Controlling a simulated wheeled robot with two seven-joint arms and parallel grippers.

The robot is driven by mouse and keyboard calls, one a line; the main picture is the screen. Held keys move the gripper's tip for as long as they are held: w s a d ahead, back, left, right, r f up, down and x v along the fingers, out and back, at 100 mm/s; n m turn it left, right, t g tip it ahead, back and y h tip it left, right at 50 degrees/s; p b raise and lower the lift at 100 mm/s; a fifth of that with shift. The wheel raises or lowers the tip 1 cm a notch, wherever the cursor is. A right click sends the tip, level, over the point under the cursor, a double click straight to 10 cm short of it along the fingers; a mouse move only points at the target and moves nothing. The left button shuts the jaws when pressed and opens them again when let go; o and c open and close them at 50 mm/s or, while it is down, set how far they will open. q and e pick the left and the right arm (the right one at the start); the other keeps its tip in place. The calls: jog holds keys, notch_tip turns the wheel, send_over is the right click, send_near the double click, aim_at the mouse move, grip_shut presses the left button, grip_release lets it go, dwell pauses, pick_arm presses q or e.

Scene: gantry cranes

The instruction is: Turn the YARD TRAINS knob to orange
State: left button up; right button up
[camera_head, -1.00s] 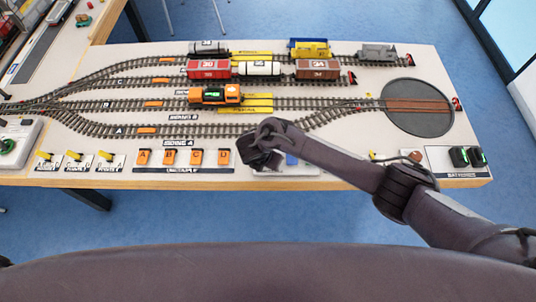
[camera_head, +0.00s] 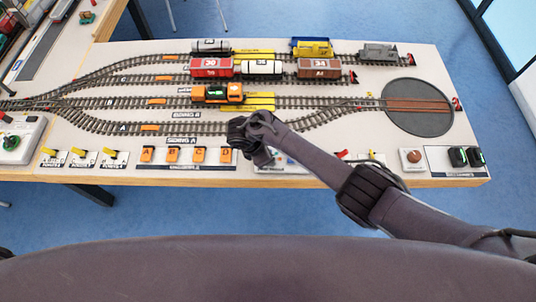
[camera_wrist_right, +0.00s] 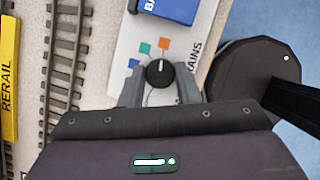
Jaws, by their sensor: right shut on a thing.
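The YARD TRAINS knob (camera_wrist_right: 160,73) is small, round and black with a white pointer line. My right gripper (camera_wrist_right: 160,88) is shut on the knob, one finger on each side. In the head view my right gripper (camera_head: 262,157) is low at the table's front edge and hides the knob. My left gripper is not in view.
A blue block (camera_wrist_right: 165,8) with white letters stands beyond the squares. Orange switches (camera_head: 172,155) are left of my gripper, and a brown button (camera_head: 413,156) is to the right. Tracks with wagons (camera_head: 211,67) and a turntable (camera_head: 418,107) fill the table behind.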

dwell(0.5)
jog(key=o, duration=1)
jog(key=shift+c, duration=0.2)
jog(key=shift+r, duration=0.1)
jog(key=w+v, duration=0.1)
jog(key=v, duration=0.6)
jog(key=shift+s+r+p, duration=0.25)
jog(key=shift+s+p, duration=0.05)
jog(key=shift+s, duration=0.15)
jog(key=shift+a, duration=0.15)
